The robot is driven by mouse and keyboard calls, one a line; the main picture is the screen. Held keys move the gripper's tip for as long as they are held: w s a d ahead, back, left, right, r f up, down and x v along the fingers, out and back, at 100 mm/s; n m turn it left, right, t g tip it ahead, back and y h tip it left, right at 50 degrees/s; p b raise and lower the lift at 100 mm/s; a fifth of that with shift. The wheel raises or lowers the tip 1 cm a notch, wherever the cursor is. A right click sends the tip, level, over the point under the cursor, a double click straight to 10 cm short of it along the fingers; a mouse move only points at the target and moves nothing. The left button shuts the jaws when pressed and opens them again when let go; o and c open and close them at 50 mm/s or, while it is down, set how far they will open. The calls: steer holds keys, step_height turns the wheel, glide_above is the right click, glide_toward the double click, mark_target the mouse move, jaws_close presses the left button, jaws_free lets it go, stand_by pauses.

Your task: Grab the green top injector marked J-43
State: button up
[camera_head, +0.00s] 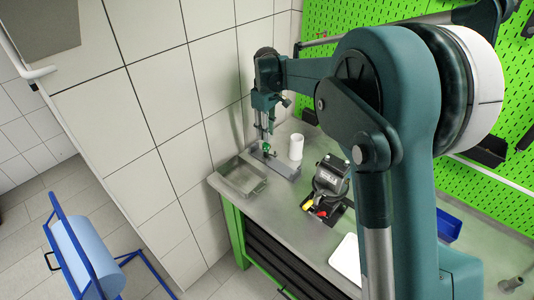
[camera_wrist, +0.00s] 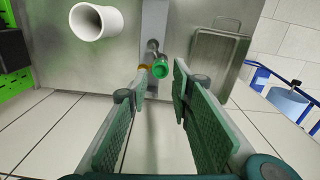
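The green-topped injector (camera_wrist: 161,68) stands in the grey holder block on the bench. In the wrist view its green top shows between the tips of my gripper (camera_wrist: 160,85), which is open with both fingers apart. I cannot tell how far along the fingers it sits in depth. In the head view the green top (camera_head: 266,147) is a small spot just below my gripper (camera_head: 265,138), at the far left end of the bench. The grey holder block (camera_head: 284,166) lies under it. The marking J-43 is not legible in either view.
A white cup (camera_head: 296,147) stands right beside the block. A metal tray (camera_head: 229,182) lies left of it. A black device (camera_head: 330,178) with yellow and red parts stands nearer the bench front. The tiled wall (camera_head: 215,130) is close on the left.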

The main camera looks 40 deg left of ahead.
mark_target(266, 146)
steer(key=shift+f, duration=0.15)
steer(key=shift+f, duration=1.15)
steer(key=shift+f, duration=0.15)
steer(key=shift+a+f, duration=0.15)
steer(key=shift+f, duration=2.35)
steer(key=c, duration=0.7)
steer(key=shift+r, duration=0.1)
steer(key=shift+r, duration=4.95)
